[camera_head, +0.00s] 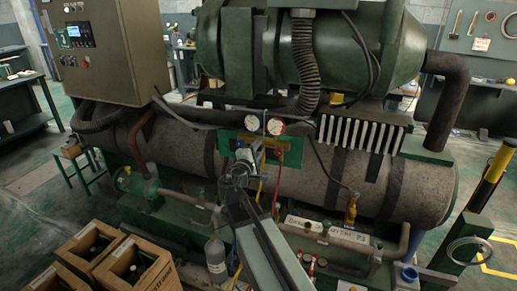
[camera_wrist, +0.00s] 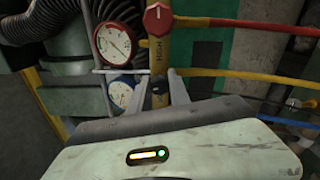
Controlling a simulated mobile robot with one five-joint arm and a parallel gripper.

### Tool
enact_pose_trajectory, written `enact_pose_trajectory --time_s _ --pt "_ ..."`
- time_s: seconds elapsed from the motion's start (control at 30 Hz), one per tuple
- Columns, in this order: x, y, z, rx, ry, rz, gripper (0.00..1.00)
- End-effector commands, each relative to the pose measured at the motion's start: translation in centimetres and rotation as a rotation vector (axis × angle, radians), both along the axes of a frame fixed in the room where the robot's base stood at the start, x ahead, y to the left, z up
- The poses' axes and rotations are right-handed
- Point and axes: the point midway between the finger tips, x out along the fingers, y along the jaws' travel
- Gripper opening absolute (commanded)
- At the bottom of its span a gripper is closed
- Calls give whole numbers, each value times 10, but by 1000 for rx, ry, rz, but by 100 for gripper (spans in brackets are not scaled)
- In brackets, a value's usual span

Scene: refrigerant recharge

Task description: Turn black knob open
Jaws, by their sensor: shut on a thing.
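My gripper (camera_wrist: 156,84) is in front of the yellow manifold body (camera_wrist: 158,52) in the wrist view, its two pale fingers on either side of a small dark knob (camera_wrist: 158,94). The fingers are shut on this knob, which is partly hidden by my gripper body. A red knob (camera_wrist: 158,19) sits higher on the manifold, above a label that seems to read HIGH. In the head view my gripper (camera_head: 243,158) is at the manifold, below the gauges; the dark knob cannot be made out there.
A red-rimmed gauge (camera_wrist: 114,42) and a blue-rimmed gauge (camera_wrist: 121,92) are close on the left. Red (camera_wrist: 250,22) and yellow (camera_wrist: 250,72) hoses run right. In the head view, a grey cylinder (camera_head: 215,258) and open cardboard boxes (camera_head: 135,268) stand below left.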

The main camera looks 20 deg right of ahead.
Motion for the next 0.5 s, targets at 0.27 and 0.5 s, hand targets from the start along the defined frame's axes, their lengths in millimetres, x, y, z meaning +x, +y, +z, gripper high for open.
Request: enact_pose_trajectory --time_s 0.27,0.5 --pt "0 1 0 2 -1 3 45" --pt "0 1 0 2 -1 1 45"
